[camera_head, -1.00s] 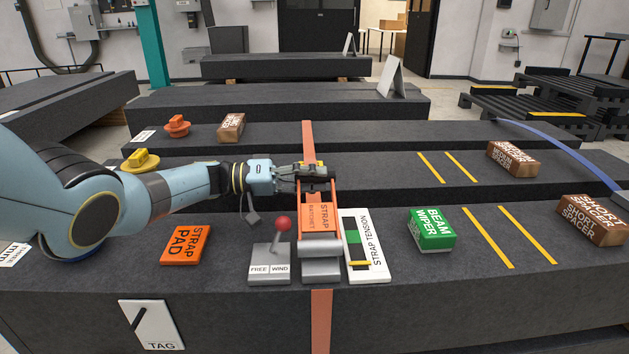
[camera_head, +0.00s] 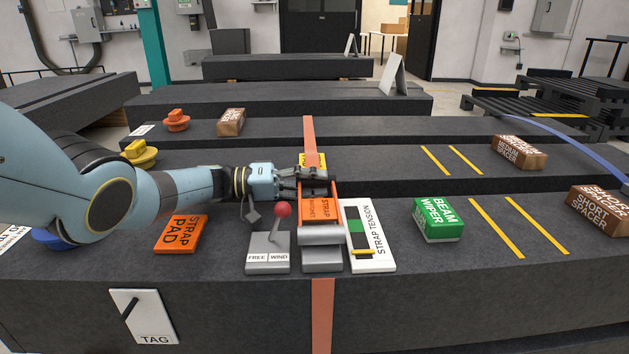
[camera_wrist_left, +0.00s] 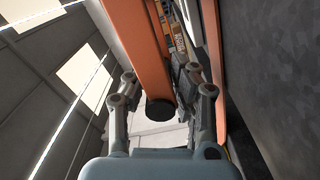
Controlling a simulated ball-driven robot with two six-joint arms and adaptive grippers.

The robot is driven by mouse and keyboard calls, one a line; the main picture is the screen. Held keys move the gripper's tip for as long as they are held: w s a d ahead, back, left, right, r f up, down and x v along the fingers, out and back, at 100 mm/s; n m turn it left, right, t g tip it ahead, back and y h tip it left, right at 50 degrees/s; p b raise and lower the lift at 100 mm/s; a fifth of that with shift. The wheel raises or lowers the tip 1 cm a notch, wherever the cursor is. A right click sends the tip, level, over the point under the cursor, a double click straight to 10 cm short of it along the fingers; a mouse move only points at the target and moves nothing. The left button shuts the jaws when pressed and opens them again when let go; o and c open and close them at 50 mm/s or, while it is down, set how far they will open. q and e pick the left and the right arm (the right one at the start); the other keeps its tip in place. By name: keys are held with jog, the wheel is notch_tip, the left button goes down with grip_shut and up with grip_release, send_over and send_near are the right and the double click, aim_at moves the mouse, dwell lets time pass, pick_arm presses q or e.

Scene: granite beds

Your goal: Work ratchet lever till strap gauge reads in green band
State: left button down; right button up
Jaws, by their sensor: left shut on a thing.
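The orange ratchet lever (camera_head: 316,210) sits over the orange strap on the front granite beam. My left gripper (camera_head: 316,186) is shut on the far end of its handle; the fingers also show beside the orange lever arms in the wrist view (camera_wrist_left: 163,100). The white strap tension gauge (camera_head: 378,252) stands just right of the ratchet. Its yellow pointer (camera_head: 362,251) lies below the green band (camera_head: 353,226), towards the near end. The red-knobbed selector (camera_head: 282,210) left of the ratchet leans towards WIND. My right gripper is not in view.
An orange strap pad (camera_head: 181,234) lies left of the selector, a green beam wiper (camera_head: 438,220) right of the gauge. A white tag (camera_head: 144,316) is on the beam's front face. Yellow lines mark a clear stretch on the right.

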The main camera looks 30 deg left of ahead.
pick_arm(q)
jog(key=shift+w+a, duration=0.1)
jog(key=c, duration=1.1)
grip_release()
jog(key=shift+r, duration=0.1)
jog(key=v, duration=0.7)
jog(key=shift+s, duration=0.3)
